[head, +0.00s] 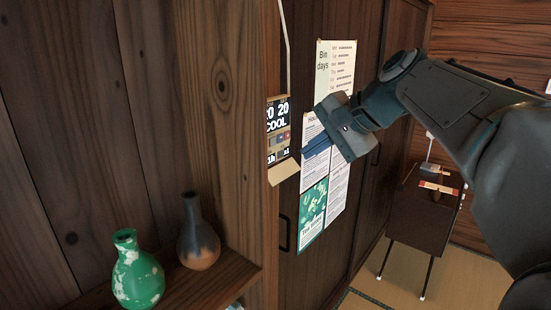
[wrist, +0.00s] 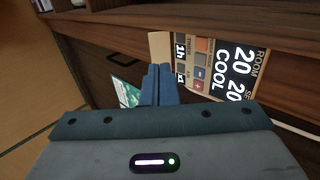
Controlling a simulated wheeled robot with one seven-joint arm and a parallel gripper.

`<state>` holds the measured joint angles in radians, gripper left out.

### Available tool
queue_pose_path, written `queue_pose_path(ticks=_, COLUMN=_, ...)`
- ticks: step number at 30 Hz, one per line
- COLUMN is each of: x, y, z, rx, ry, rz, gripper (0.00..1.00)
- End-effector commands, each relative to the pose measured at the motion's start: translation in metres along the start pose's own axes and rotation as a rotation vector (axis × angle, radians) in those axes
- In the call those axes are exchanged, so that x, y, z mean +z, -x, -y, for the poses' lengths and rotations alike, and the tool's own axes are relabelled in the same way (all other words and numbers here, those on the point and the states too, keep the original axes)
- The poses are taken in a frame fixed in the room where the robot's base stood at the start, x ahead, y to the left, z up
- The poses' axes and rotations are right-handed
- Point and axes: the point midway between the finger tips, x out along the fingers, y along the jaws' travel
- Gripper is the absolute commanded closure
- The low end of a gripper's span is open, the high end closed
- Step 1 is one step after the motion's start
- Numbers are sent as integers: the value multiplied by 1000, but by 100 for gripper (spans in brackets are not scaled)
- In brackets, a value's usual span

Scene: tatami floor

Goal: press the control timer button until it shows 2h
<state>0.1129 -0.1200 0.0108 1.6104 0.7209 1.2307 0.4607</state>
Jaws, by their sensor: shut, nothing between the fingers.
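The control panel (head: 278,131) is fixed to the wooden post, with a black display reading 20, 20 and COOL. In the wrist view the panel (wrist: 215,68) shows ROOM, several small buttons, and a lower strip reading 1h beside x1. A tan flap (head: 284,172) hangs at its lower edge. My gripper (head: 306,153) is shut and empty, its blue fingers pointing left towards the panel's lower part. In the wrist view the shut fingers (wrist: 160,82) are beside the 1h strip and cover part of that area. I cannot tell whether they touch the panel.
Paper notices (head: 327,150) hang on the dark door right of the panel. A green vase (head: 136,272) and a dark brown vase (head: 198,238) stand on the shelf at lower left. A small dark table (head: 425,215) stands at the right on tatami.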

Motion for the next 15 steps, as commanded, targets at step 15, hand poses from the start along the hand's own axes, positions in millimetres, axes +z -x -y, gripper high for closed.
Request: queue_pose_path(ticks=15, x=0, y=-91, z=20, rx=2, ry=1, rz=2, gripper=100)
